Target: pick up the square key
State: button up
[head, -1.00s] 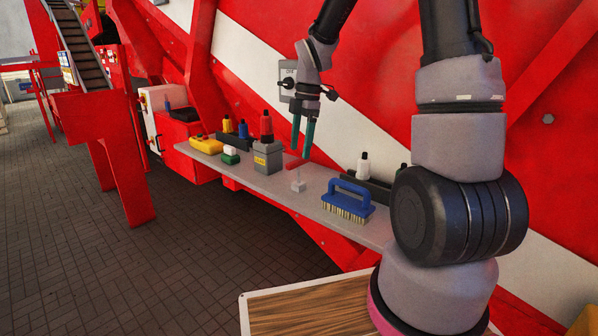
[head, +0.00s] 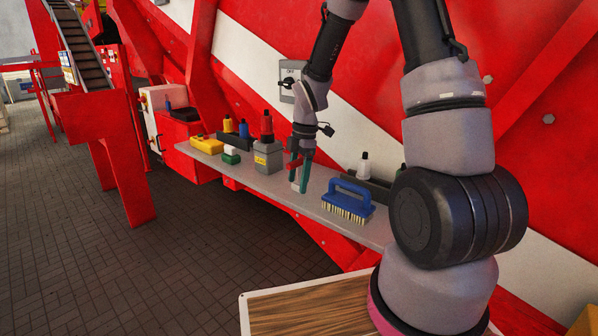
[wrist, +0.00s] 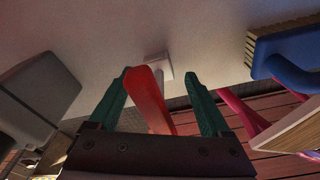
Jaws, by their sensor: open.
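The square key shows in the wrist view as a red bar (wrist: 150,100) with a pale square piece (wrist: 157,64) at its far end, by the shelf surface. In the head view its red part (head: 292,163) shows just left of my fingers, partly hidden by them. My gripper (head: 299,187) is low over the grey shelf (head: 275,188), its teal fingers apart. In the wrist view the red bar lies between the open fingers (wrist: 158,75), closer to the left one. I cannot tell whether it touches that finger.
A blue-handled brush (head: 348,199) stands right of my gripper. A grey container with a red top (head: 268,155) stands close on the left. A green-and-white item (head: 231,155) and a yellow item (head: 206,144) are farther left. The red machine wall is behind.

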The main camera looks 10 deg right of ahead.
grip_shut()
